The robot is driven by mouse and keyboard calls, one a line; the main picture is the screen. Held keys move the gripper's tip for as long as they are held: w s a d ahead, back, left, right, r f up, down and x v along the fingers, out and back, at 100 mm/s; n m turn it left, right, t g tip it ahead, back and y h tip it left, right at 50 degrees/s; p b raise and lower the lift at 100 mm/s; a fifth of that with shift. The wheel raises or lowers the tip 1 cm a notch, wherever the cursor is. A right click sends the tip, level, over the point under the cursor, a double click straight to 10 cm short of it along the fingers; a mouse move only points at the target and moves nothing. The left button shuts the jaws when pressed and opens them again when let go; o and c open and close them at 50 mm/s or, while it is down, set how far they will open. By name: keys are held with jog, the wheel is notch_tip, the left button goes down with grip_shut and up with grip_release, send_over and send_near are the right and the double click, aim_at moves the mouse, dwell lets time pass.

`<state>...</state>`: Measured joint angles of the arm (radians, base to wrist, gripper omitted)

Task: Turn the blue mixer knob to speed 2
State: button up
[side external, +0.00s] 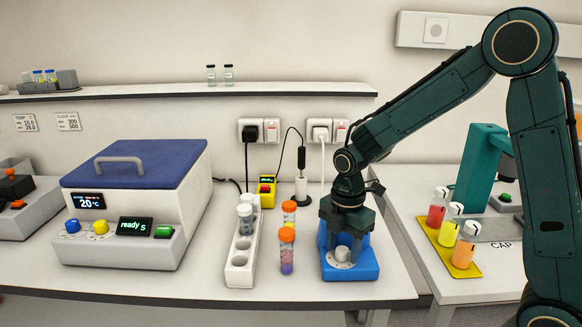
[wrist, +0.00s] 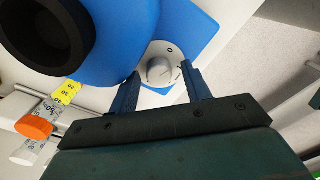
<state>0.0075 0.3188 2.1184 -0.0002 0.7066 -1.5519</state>
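The blue mixer (side external: 366,264) stands on the bench at the right, under my gripper. Its grey knob (wrist: 160,71) sits on a pale round dial with dark marks, one of them like a 0. The knob also shows in the side view (side external: 342,254), low on the mixer's front. My gripper (side external: 343,246) points down over the dial. In the wrist view its two fingers (wrist: 160,78) are apart, one on each side of the knob, with gaps visible between. I cannot read the knob's setting. The gripper hides part of the mixer in the side view.
Orange-capped tubes (side external: 287,250) and a white tube rack (side external: 239,261) stand left of the mixer. An orange-capped tube (wrist: 34,129) shows in the wrist view. A black round part (wrist: 45,38) is on the mixer's top. The bench's front edge is close.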

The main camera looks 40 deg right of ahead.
aim_at(342, 249)
jog(key=shift+n, duration=0.3)
jog(key=n, duration=0.4)
notch_tip(342, 249, up, 14)
jog(key=s+r+m+t, duration=0.2)
jog(key=s+m+t, duration=0.3)
jog(key=s+m, duration=1.3)
jog(key=shift+s+a+r+m+t, duration=0.15)
jog(key=shift+s+r+m+t, duration=0.2)
jog(key=shift+m, duration=1.85)
jog(key=shift+f, duration=0.1)
